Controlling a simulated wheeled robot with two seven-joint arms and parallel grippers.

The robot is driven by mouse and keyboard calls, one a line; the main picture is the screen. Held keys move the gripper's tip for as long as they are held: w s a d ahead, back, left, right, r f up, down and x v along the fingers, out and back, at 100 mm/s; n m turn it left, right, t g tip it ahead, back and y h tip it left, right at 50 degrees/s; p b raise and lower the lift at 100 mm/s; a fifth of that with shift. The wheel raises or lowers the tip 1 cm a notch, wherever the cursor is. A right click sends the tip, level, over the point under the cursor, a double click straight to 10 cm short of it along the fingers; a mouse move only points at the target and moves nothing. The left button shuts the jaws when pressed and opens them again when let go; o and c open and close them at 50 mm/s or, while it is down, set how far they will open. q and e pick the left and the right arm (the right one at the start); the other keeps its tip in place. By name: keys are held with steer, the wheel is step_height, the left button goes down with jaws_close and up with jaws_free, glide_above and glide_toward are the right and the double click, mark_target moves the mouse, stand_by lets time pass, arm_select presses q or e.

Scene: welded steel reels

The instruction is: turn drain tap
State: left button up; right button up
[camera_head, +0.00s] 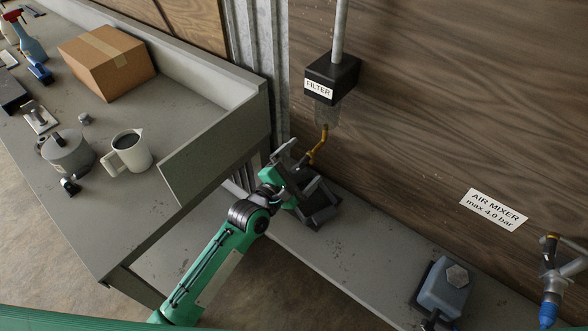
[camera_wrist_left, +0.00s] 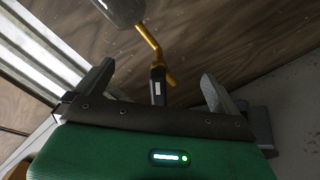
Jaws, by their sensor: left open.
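The drain tap is a brass pipe (camera_head: 317,148) under the clear bowl (camera_head: 327,114) of the black filter (camera_head: 332,76) on the wooden wall. In the left wrist view, the brass pipe (camera_wrist_left: 148,36) leads down to a dark lever with a pale label (camera_wrist_left: 158,88) and a short brass outlet. My left gripper (camera_head: 305,165) is open just below the tap. In its wrist view the lever stands between the two spread fingers (camera_wrist_left: 157,72), with a visible gap on each side. The lever is hidden by the gripper in the head view. My right gripper is not in view.
A dark open container (camera_head: 323,212) sits on the low ledge beneath my left gripper. A grey bench (camera_head: 130,215) with a carton (camera_head: 105,62) and white jug (camera_head: 128,152) stands at left. A blue-grey box (camera_head: 446,290) sits on the ledge at right. The ledge between is clear.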

mark_target(297, 170)
arm_select(q)
steer(key=p+v, duration=0.1)
steer(key=v, duration=0.2)
steer(key=shift+s+a+r, duration=0.1)
steer(key=shift+s+a, duration=0.1)
steer(key=shift+s, duration=0.15)
steer(key=shift+p+v, duration=0.3)
steer(key=shift+v, duration=1)
